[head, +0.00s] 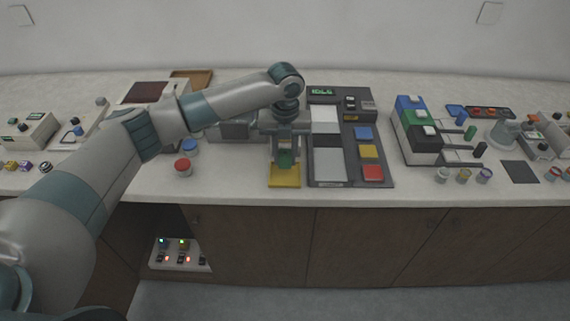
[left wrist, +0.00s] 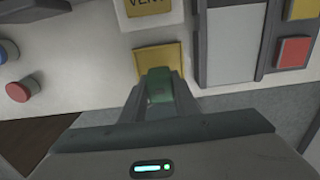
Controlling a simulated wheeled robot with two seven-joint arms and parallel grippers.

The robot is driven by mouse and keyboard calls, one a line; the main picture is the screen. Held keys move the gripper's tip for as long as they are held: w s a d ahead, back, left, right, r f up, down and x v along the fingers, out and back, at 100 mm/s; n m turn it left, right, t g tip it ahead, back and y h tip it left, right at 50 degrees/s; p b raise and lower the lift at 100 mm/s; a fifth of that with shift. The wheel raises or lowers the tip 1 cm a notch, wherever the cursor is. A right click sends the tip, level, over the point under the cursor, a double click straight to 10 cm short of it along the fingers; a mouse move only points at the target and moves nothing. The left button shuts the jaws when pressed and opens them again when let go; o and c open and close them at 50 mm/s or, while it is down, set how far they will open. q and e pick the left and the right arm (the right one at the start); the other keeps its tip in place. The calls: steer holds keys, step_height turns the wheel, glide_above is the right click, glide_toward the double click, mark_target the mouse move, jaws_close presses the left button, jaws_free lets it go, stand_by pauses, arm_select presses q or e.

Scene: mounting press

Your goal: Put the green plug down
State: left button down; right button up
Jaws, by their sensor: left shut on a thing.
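My left gripper (head: 284,162) reaches in from the left over the counter's front edge. It is shut on the green plug (head: 285,158), which also shows between the fingers in the left wrist view (left wrist: 159,86). The plug is over the yellow pad (head: 285,182) at the counter's front. In the left wrist view the yellow pad (left wrist: 157,54) lies just beyond the plug. I cannot tell whether the plug touches the pad. My right gripper is in neither view.
A dark panel (head: 349,184) with blue, yellow and red squares lies right of the pad. A red button (head: 183,165) and a blue button (head: 190,146) stand to the left. A block with blue, green and black parts (head: 420,130) stands farther right. White counter (head: 230,184) shows beside the pad.

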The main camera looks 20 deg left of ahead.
mark_target(285, 165)
arm_select(q)
steer(key=shift+f+p, duration=0.85)
steer(key=shift+f, duration=1.15)
steer(key=shift+f, duration=0.15)
steer(key=c, duration=1.4)
jaws_free()
steer(key=shift+r, duration=0.2)
step_height(285, 165, up, 12)
steer(key=b, duration=0.3)
